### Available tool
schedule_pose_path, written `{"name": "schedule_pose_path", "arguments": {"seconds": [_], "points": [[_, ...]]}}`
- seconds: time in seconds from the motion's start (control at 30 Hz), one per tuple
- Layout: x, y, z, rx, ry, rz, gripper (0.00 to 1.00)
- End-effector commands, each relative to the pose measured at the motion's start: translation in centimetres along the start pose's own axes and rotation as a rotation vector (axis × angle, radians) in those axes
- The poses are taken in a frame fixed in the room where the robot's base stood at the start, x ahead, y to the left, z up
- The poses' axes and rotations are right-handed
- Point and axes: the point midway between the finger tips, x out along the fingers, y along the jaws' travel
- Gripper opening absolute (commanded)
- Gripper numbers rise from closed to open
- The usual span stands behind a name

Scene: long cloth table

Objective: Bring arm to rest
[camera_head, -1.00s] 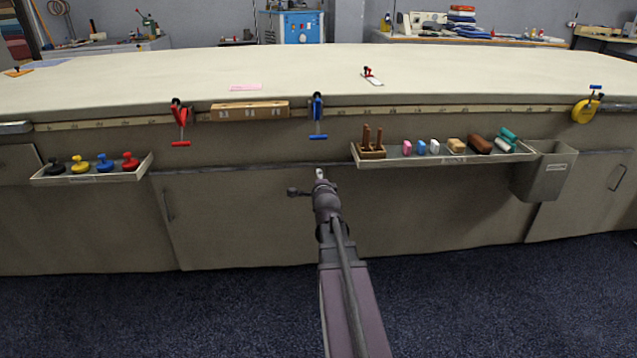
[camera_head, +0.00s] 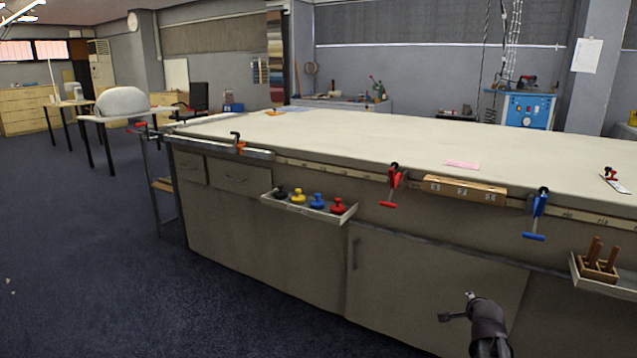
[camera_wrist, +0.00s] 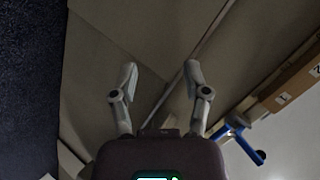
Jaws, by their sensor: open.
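My gripper (camera_head: 456,306) is at the lower right of the head view, in front of the cabinet doors of the long cloth table (camera_head: 390,165). In the wrist view my gripper (camera_wrist: 161,72) has its two fingers spread wide, with nothing between them. Beyond the fingers are the table's plain front panels. The fingers appear apart from the table. Most of my arm is outside the head view.
A red clamp (camera_head: 393,184), a wooden block (camera_head: 464,190) and a blue clamp (camera_head: 539,212) sit along the table edge. A tray (camera_head: 310,212) of coloured knobs and a wooden holder (camera_head: 598,268) stick out from the front.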

Motion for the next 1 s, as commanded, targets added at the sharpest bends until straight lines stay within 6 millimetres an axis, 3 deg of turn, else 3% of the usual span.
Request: {"name": "schedule_pose_path", "arguments": {"seconds": [0.03, 0.2, 0.5, 0.7, 1.0], "points": [[-0.6, 0.4, 2.4, -0.076, -0.048, 0.04, 0.61], [-2.5, 2.1, 9.2, -0.355, -0.22, 0.169, 0.61], [-8.4, 6.0, 19.1, -0.85, -0.57, 0.332, 0.61], [-12.1, 8.1, 22.8, -1.088, -0.764, 0.382, 0.61], [-16.2, 10.0, 25.7, -1.314, -0.97, 0.412, 0.61]]}}
